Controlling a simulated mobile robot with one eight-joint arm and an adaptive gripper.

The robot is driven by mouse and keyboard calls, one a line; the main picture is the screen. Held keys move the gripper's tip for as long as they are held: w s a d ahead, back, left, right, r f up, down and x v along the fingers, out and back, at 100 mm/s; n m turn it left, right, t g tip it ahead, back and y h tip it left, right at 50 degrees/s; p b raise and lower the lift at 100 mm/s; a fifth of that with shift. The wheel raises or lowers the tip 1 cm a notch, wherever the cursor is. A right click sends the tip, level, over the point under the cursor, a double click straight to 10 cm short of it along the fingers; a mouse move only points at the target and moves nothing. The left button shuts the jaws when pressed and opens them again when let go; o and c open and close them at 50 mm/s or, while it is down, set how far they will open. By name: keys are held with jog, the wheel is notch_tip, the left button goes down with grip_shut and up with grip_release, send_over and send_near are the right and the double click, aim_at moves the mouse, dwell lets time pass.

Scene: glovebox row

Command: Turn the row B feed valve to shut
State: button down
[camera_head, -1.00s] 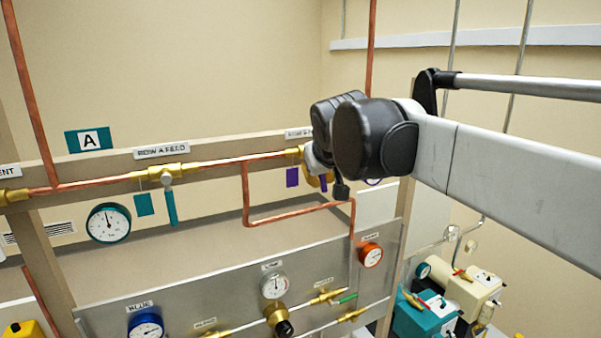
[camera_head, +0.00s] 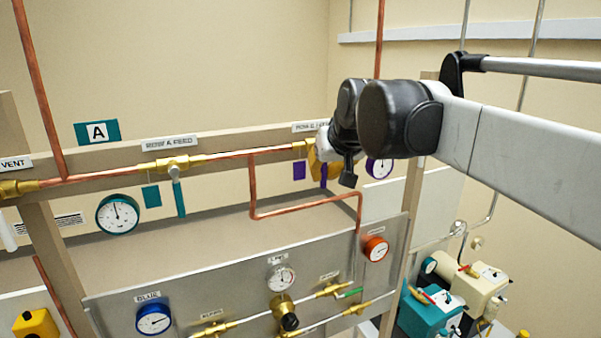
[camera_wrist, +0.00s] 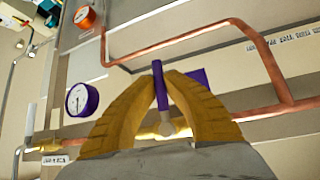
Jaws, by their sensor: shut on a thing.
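The row B feed valve is on the copper pipe along the beam, under a label (camera_head: 311,127) that my wrist partly covers. Its purple lever (camera_wrist: 159,84) stands across the pipe in the wrist view. In the head view the lever (camera_head: 323,176) hangs down below the pipe, mostly hidden. My gripper (camera_wrist: 162,88) has yellow-brown fingers closed around the lever, one on each side, with its tip showing past them. In the head view my wrist covers most of the gripper.
A purple tag (camera_head: 299,170) hangs beside the lever; a purple gauge (camera_head: 379,168) is to its right. The row A valve's teal lever (camera_head: 179,198) hangs further left. A bent copper pipe (camera_head: 305,213) and an orange gauge (camera_head: 376,248) lie below.

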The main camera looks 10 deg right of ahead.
jog(key=c, duration=1.4)
grip_release()
jog(key=shift+w+f, duration=0.1)
jog(key=shift+c, duration=0.2)
jog(key=v, duration=1.2)
jog(key=s+d+f+b, duration=0.1)
jog(key=s+f+b, duration=0.5)
jog(key=f+b, duration=0.7)
jog(key=s+d+f+g+b, duration=0.1)
jog(key=s+f+b, duration=0.6)
jog(key=f, duration=2.7)
jog(key=s+d+f+m+g+h+b, duration=0.1)
jog(key=s+d+f+b, duration=0.2)
jog(key=f+b, duration=1.8)
jog(key=s+f, duration=0.2)
jog(key=s, duration=0.1)
jog(key=shift+s+f, duration=0.15)
jog(key=shift+f, duration=0.2)
